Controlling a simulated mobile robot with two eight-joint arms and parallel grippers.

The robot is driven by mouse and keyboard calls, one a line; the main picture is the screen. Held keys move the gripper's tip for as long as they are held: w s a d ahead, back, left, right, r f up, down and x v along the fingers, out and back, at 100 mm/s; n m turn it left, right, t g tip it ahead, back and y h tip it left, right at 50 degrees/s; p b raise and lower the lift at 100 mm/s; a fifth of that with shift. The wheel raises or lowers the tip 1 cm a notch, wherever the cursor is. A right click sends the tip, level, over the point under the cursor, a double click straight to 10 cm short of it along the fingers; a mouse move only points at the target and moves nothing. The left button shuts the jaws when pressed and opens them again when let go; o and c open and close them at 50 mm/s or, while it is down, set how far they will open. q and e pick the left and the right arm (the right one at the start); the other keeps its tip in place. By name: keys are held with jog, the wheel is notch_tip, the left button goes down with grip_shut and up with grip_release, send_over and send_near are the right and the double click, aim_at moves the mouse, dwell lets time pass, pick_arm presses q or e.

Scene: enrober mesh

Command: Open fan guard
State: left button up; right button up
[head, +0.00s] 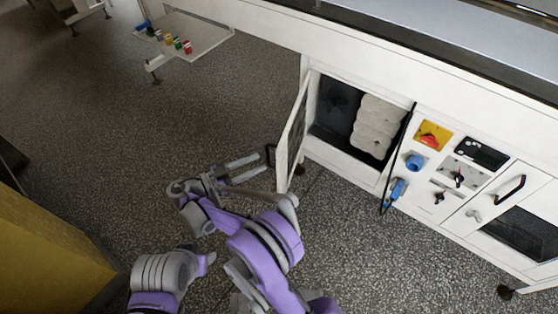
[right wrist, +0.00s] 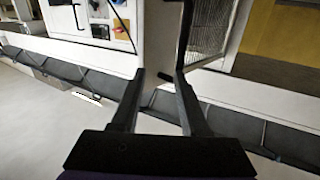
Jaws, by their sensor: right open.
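The fan guard appears to be the white hinged door (head: 292,135) on the left of the machine's base. It stands swung out from its opening, seen nearly edge-on, with a black handle (head: 271,155) on its outer face. The right wrist view shows its white edge and dark mesh (right wrist: 212,25). My right gripper (head: 263,164) is open beside the door's outer face, close to the handle. In the right wrist view, its fingers (right wrist: 160,76) are spread apart. I cannot tell whether they touch the handle. My left gripper is not in view.
The opening holds pale rounded parts (head: 376,125) and a dark panel. Right of it are switches, a blue socket (head: 414,161) and a closed mesh panel (head: 520,232). A low shelf (head: 190,35) stands behind; a yellow block (head: 50,245) is at left. The floor between is clear.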

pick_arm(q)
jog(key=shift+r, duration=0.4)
pick_arm(e)
jog(key=shift+s+a+r, duration=0.15)
jog(key=shift+s+a, duration=0.1)
jog(key=shift+s, duration=0.25)
jog(key=shift+s+a+r, duration=0.1)
jog(key=shift+s+a, duration=0.1)
jog(key=shift+s, duration=0.3)
jog(key=shift+c, duration=0.3)
